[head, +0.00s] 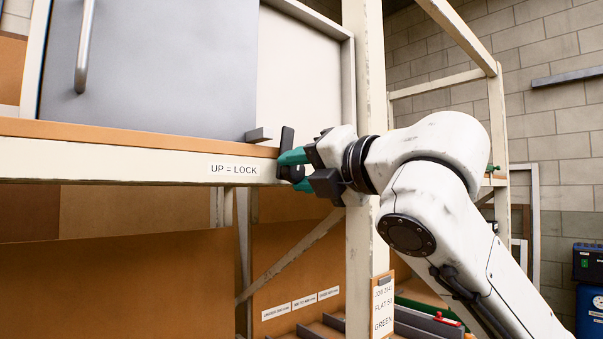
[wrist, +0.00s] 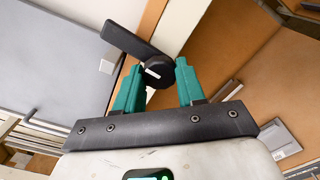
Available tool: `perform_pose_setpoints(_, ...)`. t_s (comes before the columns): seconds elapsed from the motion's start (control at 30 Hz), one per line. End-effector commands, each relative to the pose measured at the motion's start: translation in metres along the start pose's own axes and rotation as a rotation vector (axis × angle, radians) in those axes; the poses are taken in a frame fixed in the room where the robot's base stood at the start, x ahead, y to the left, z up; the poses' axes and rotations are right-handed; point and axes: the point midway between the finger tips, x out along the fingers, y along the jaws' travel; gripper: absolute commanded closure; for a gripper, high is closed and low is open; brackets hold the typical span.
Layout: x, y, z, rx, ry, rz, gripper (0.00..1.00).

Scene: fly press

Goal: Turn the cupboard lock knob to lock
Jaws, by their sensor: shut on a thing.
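The lock knob (head: 296,173) is a small black round piece on the cream rail below the cupboard, right of a label reading "UP = LOCK" (head: 233,169). A dark flat bar (head: 286,139) stands up at the knob in the head view. In the wrist view the round knob (wrist: 157,73) has a white mark, and the bar (wrist: 134,42) runs to the upper left. My gripper (head: 293,171) reaches in from the right, its green fingers on either side of the knob and shut on it. The fingers partly hide the knob in the head view. The grey cupboard door (head: 165,70) is above left.
A grey block (head: 258,135) sits at the door's lower right corner, close left of the bar. A cream upright post (head: 364,110) stands close behind my gripper. Brown panels (head: 120,265) lie below the rail. A hanging sign (head: 382,305) is below my arm.

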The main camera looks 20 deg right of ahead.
Motion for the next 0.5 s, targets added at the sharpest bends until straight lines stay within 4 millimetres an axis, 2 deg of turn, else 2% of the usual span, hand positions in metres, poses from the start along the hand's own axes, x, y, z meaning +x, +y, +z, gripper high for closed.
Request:
perform_pose_setpoints(0.2, 0.0006, -0.0028, -0.0032, -0.099, 0.007, -0.006, 1.0)
perform_pose_setpoints(0.5, 0.0009, -0.0029, -0.0039, -0.149, 0.009, -0.005, 1.0)
